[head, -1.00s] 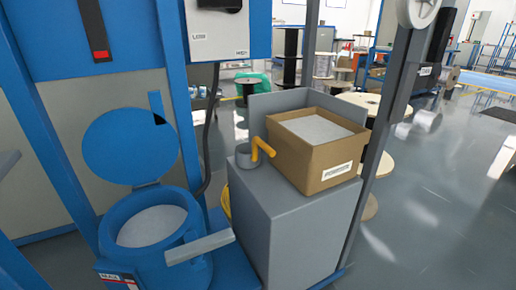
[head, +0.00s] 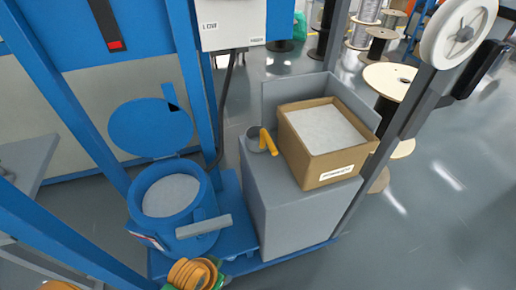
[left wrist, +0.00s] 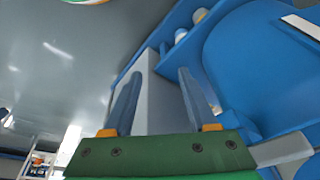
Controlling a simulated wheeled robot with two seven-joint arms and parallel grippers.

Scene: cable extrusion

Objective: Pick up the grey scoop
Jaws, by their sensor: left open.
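The grey scoop (head: 254,139) is a small grey cup with an orange handle (head: 268,142). It stands on top of the grey cabinet (head: 290,215), close to the left side of the cardboard box. My left gripper (left wrist: 158,95) shows in the left wrist view with its two fingers apart and nothing between them. The grey cabinet's side shows beyond and between the fingers. The scoop cannot be made out in that view. My right gripper is not in view.
The cardboard box (head: 318,170) of pale material fills much of the cabinet top. A blue hopper (head: 190,228) with its round lid (head: 150,128) raised stands to the left. A grey post (head: 400,105) with a white spool (head: 458,32) rises at right. Open floor lies right.

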